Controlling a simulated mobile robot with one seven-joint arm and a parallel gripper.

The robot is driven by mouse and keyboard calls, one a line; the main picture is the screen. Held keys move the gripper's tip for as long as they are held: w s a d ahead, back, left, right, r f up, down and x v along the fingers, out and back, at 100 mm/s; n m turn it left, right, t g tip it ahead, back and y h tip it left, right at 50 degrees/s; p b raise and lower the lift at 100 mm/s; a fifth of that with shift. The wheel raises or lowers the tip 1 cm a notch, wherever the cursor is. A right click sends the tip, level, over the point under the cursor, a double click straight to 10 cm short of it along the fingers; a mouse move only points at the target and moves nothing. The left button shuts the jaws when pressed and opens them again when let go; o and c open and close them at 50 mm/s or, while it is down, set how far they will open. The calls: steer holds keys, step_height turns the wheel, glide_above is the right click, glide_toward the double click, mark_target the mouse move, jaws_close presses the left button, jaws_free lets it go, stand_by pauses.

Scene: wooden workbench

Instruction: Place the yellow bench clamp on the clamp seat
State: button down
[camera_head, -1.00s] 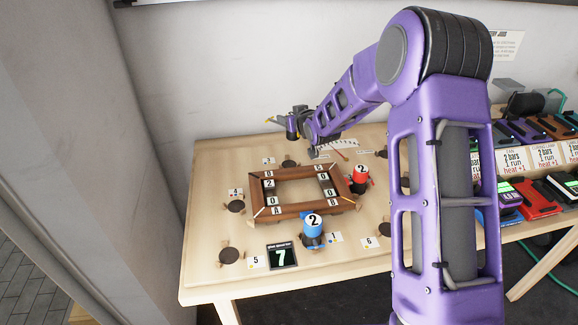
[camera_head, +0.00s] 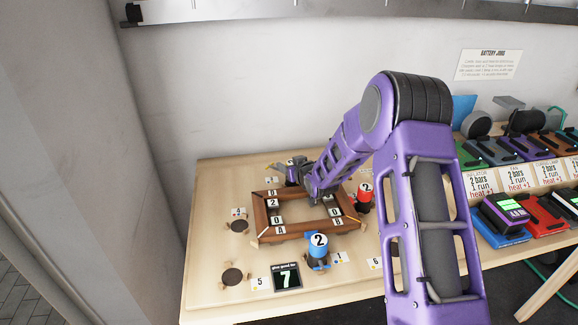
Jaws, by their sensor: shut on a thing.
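My gripper (camera_head: 302,178) is over the back of the bench, behind the wooden frame, and is shut on the yellow bench clamp (camera_head: 291,179). Only small dark and yellow parts of the clamp show, low beside the gripper; my arm hides the rest. I cannot tell whether the clamp touches the bench. Clamp seats are dark round discs with small wooden blocks around the frame. Two empty ones show at the left (camera_head: 237,226) and front left (camera_head: 232,277). The seat behind the frame is hidden by the gripper and clamp.
The wooden frame (camera_head: 275,237) with number tiles lies mid-bench. A blue clamp (camera_head: 319,243) marked 2 stands at its front, a red clamp (camera_head: 365,197) marked 2 at its right. A second bench at right holds several coloured battery items.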

steer(key=shift+f, duration=0.1)
steer(key=shift+c, duration=1.5)
jaws_free()
steer(key=shift+r, duration=0.2)
steer(key=shift+s+d+r, duration=0.1)
steer(key=shift+s, duration=0.1)
steer(key=v, duration=1.1)
steer(key=shift+s+d+p, duration=0.1)
steer(key=shift+s+p, duration=0.1)
steer(key=shift+p, duration=0.1)
